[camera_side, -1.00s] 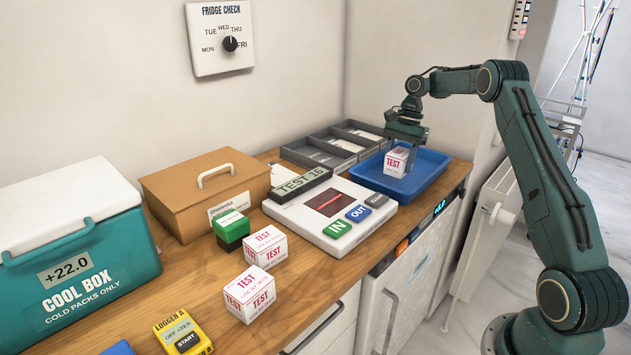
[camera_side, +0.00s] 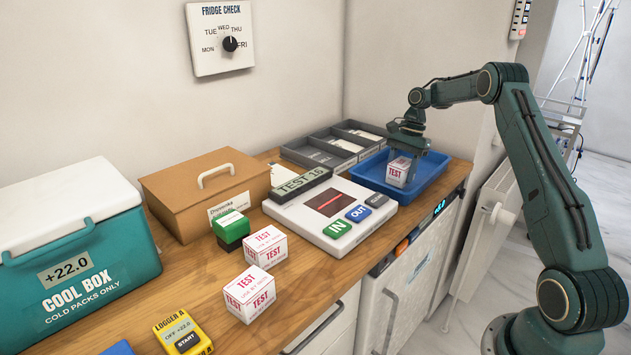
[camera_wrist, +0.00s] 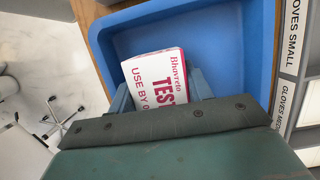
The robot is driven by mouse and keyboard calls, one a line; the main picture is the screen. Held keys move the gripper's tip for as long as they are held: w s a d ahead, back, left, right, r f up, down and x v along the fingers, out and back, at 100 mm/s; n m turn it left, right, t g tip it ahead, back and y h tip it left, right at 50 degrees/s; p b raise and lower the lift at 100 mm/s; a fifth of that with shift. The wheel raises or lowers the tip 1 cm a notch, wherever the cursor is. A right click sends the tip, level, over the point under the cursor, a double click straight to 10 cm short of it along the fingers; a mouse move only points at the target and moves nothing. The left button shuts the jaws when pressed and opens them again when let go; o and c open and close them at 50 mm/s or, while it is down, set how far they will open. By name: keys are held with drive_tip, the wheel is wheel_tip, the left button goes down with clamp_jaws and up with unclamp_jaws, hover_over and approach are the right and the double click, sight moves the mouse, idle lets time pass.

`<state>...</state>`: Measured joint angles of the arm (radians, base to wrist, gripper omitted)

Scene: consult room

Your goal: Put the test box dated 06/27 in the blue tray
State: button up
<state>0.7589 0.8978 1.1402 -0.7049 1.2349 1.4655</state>
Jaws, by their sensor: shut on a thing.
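A white test box with red print (camera_side: 398,171) is between the fingers of my gripper (camera_side: 405,158), inside the blue tray (camera_side: 436,163). In the wrist view the box (camera_wrist: 158,80) shows "Bhavreto", "TEST" and "USE BY 0"; the rest of its date is hidden by my gripper (camera_wrist: 160,95). The blue tray (camera_wrist: 225,28) surrounds it there. The box is low in the tray; I cannot tell whether it touches the floor. Two other test boxes stand on the counter, one (camera_side: 265,246) beside a green box and one (camera_side: 250,292) nearer the front. Their dates are unreadable.
A white scanner pad (camera_side: 300,215) with IN and OUT keys is left of the tray. Grey compartments (camera_side: 318,152) stand behind it. A green box (camera_side: 231,229), a brown case (camera_side: 205,185), a cool box (camera_side: 90,260) and a yellow logger (camera_side: 182,332) are further left.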

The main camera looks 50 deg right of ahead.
drive_tip(key=shift+f, duration=0.95)
drive_tip(key=o, duration=1)
drive_tip(key=shift+f, duration=0.15)
drive_tip(key=shift+v, duration=2.15)
drive_tip(key=shift+a, duration=0.1)
